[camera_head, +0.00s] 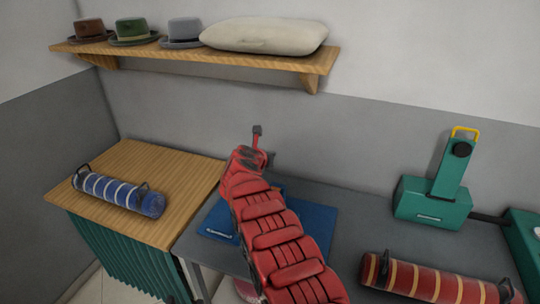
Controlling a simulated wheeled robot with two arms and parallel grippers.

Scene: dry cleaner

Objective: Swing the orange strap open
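No thing that is clearly an orange strap shows. A yellow-orange loop (466,131) stands on top of the upright green device (432,203) at the right; I cannot tell whether it is the strap. One red segmented arm of mine comes in from the bottom, just right of centre, and looks like my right arm. Its gripper end (257,138) points up in front of the grey wall, well to the left of the green device. I cannot make out whether its fingers are open or shut. My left gripper is out of view.
A striped blue roll (118,193) lies on the wooden cabinet top (190,172). A blue mat (317,226) lies partly behind my arm on the grey table (358,212). A striped red roll (430,281) lies front right. A shelf (275,61) holds hats and a pale cushion (265,36).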

